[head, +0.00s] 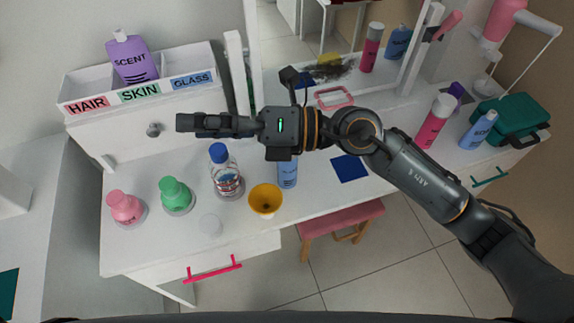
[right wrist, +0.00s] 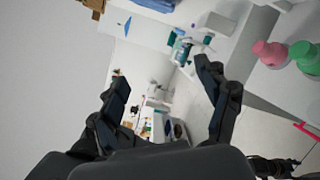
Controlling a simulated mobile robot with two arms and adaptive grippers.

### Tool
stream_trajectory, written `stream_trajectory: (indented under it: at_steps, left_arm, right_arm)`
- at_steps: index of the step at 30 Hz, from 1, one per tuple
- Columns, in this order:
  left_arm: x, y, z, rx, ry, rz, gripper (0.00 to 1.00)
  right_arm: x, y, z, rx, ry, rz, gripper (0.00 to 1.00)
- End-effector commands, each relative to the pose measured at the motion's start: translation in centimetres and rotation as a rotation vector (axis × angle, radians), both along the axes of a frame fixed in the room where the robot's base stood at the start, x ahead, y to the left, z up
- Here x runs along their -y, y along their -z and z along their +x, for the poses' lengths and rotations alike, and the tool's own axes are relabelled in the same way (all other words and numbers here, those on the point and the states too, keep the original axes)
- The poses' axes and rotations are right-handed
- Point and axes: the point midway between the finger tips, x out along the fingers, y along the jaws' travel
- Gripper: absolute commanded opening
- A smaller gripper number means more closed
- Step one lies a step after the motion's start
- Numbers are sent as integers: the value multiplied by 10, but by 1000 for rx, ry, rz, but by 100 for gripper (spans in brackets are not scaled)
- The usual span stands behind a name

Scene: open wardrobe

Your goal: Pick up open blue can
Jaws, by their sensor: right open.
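A light-blue can (head: 288,174) stands on the white table, just below my right wrist in the head view. Its top is hidden behind my arm, so I cannot tell whether it is open. My right gripper (head: 190,122) points left, above the back of the table near the labelled box, and is apart from the can. In the right wrist view the right gripper (right wrist: 162,76) has its fingers spread with nothing between them. Another light-blue bottle (head: 478,130) stands at the right of the table. My left gripper is not in view.
A blue-capped clear bottle (head: 226,178), a yellow cup (head: 265,200), a green bottle (head: 176,195) and a pink bottle (head: 125,207) stand near the can. Behind is a labelled box (head: 150,97) with a purple bottle (head: 131,58). A blue square (head: 350,168) lies to the right.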

Motion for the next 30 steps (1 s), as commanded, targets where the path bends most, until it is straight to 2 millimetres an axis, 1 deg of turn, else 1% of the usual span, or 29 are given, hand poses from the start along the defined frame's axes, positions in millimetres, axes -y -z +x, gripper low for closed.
stream_trajectory:
  at_steps: [1,2,3,5,6,8,9,10,12,14,15,17,20,24,27,30]
  left_arm:
    - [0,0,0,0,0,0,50]
    - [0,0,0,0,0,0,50]
    - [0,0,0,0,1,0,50]
    - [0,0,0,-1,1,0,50]
    - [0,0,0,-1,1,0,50]
    - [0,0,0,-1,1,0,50]
    - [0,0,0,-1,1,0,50]
    - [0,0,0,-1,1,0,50]
    - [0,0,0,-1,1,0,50]
    - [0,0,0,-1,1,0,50]
    - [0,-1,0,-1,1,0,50]
    - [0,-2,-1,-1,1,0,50]
    - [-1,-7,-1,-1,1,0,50]
    - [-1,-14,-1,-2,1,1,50]
    - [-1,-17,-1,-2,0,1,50]
    - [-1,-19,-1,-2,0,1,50]
  right_arm:
    - [1,29,4,103,-38,-181,76]
    - [6,49,8,157,-55,-292,76]
    - [16,73,17,220,-71,-443,76]
    - [39,104,36,298,-77,-656,76]
    - [58,120,50,339,-70,-789,76]
    - [86,135,71,384,-51,-962,76]
    - [104,141,83,405,-35,-1060,76]
    - [116,144,91,416,-22,-1122,76]
    - [139,147,105,431,3,-1232,76]
    - [151,149,112,438,17,-1289,76]
    - [155,150,115,439,24,-1311,76]
    - [157,155,118,437,26,-1328,76]
    - [152,170,121,436,24,-1328,76]
    - [143,196,128,435,24,-1326,76]
    - [137,212,132,438,24,-1324,76]
    - [134,222,135,438,25,-1322,76]
